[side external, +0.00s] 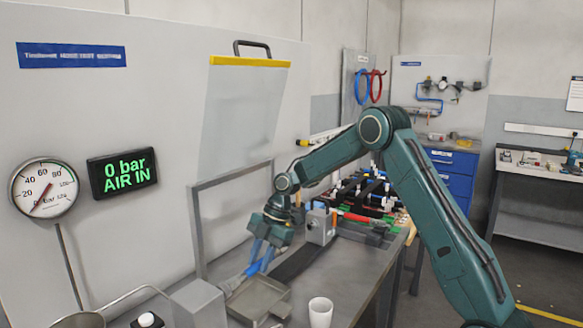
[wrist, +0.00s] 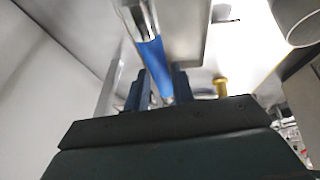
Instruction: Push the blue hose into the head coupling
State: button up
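My gripper (side external: 260,258) points down over the left part of the bench, left of a grey block. In the wrist view its two dark blue fingers (wrist: 157,90) stand apart, with a bright blue length, likely the blue hose (wrist: 152,58), running between them. A shiny metal piece (wrist: 138,18) continues it at the top. In the side view bright blue (side external: 268,259) shows at the fingers. I cannot tell whether the fingers touch it. The grey block (side external: 320,227) has a round fitting on its front. I cannot make out for sure which part is the head coupling.
A shallow metal tray (side external: 262,312) lies in front of my gripper, with a white cup (side external: 320,312) to its right. A grey frame (side external: 198,230) stands behind. A red rod (side external: 357,217) and several coloured fittings fill the bench right of the block. A gauge (side external: 44,188) hangs left.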

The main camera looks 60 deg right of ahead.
jog(key=o, duration=0.4)
jog(key=shift+c, duration=0.2)
jog(key=shift+d+r, duration=0.1)
jog(key=v, duration=1.3)
jog(key=shift+d+r, duration=0.2)
jog(key=shift+r, duration=0.05)
